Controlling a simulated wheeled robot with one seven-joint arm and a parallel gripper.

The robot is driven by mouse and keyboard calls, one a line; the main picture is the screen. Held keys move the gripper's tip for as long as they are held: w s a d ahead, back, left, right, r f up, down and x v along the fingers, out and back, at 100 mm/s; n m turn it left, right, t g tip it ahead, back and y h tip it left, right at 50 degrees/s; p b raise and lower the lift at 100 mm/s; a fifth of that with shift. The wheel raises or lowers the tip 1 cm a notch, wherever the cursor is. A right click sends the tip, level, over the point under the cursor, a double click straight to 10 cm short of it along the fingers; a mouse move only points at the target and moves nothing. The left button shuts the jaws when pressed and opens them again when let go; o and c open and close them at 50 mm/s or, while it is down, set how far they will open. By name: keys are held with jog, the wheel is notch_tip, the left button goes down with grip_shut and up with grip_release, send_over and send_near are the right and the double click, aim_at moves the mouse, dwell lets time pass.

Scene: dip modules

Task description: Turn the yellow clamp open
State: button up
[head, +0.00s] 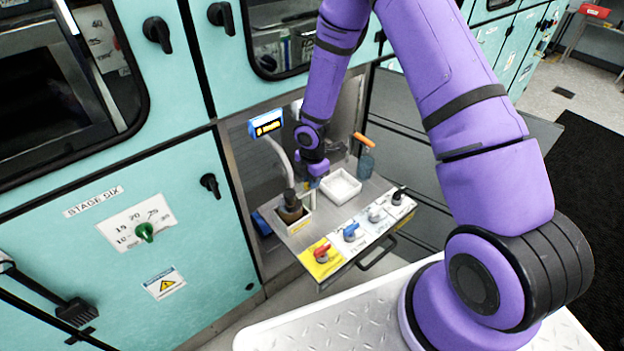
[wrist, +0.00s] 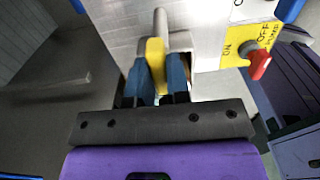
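The yellow clamp (wrist: 155,58) shows in the wrist view as a narrow upright piece with a grey rod-like part behind it. My gripper (wrist: 159,78) has its two blue fingers on either side of the clamp, close against it, and appears shut on it. The lower part of the clamp is hidden by the fingers and gripper body. The clamp cannot be made out there.
A brown bottle (head: 290,207) stands in a holder left of my gripper. An empty white tray (head: 341,186) is to the right. A red knob (head: 322,251) and a blue knob (head: 351,232) sit on the front panel. A blue display (head: 266,124) hangs nearby.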

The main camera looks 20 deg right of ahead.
grip_shut()
jog(key=m, duration=0.4)
jog(key=shift+m, duration=0.3)
jog(key=m, duration=0.4)
jog(key=shift+m, duration=0.3)
jog(key=m, duration=0.4)
jog(key=shift+m, duration=2.4)
